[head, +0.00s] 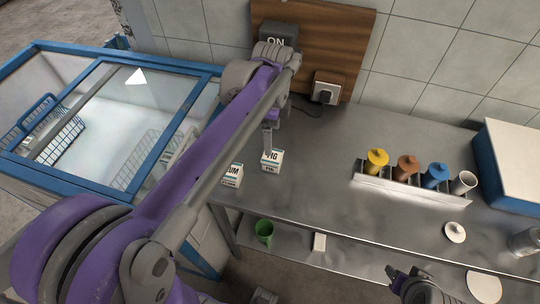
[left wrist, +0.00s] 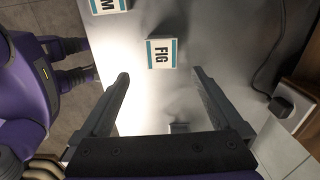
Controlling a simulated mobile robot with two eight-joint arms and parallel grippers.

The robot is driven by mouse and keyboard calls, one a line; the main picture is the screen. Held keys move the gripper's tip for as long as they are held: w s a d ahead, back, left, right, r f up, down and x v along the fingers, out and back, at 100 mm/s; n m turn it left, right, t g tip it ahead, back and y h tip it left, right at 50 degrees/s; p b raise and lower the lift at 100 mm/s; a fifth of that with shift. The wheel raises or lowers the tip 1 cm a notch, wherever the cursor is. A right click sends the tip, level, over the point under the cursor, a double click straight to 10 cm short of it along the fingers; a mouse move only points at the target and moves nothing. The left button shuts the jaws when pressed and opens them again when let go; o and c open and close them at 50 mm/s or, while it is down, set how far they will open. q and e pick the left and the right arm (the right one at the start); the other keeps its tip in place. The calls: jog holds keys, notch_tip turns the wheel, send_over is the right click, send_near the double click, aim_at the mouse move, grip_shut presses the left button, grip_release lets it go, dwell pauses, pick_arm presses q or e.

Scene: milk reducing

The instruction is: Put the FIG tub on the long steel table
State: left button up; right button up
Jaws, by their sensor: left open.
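The FIG tub (head: 271,162), a small white carton with a teal band and dark lettering, stands on the long steel table (head: 320,185) near its left end. In the left wrist view the FIG tub (left wrist: 160,53) lies just beyond my fingertips, roughly centred between them. My left gripper (head: 268,142) is at the tub in the head view; in the left wrist view the gripper (left wrist: 160,76) is open with nothing between its fingers. My right gripper (head: 400,278) is low at the right in the head view, and its jaws are unclear.
A second tub (head: 232,174), lettered "UM", stands left of the FIG tub, partly hidden by my arm. A blue-framed freezer (head: 105,68) with wire baskets is at the left. A rack (head: 412,187) with coloured-lid containers stands at the right. A socket (head: 326,92) with a cord is behind.

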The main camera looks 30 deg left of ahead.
pick_arm(q)
jog(key=s+d+f+n+t, duration=0.1)
jog(key=s+d+f+n, duration=0.1)
jog(key=s+n, duration=0.3)
jog(key=s+d+f+n+t, duration=0.2)
jog(key=s+f+n, duration=0.2)
jog(key=s+n, duration=0.1)
jog(key=s+d+f+n+t, duration=0.2)
jog(key=s+f+n, duration=0.1)
jog(key=s+n, duration=0.1)
jog(key=shift+s+d+n, duration=0.3)
jog(key=shift+s+n, duration=0.1)
jog(key=shift+s, duration=0.1)
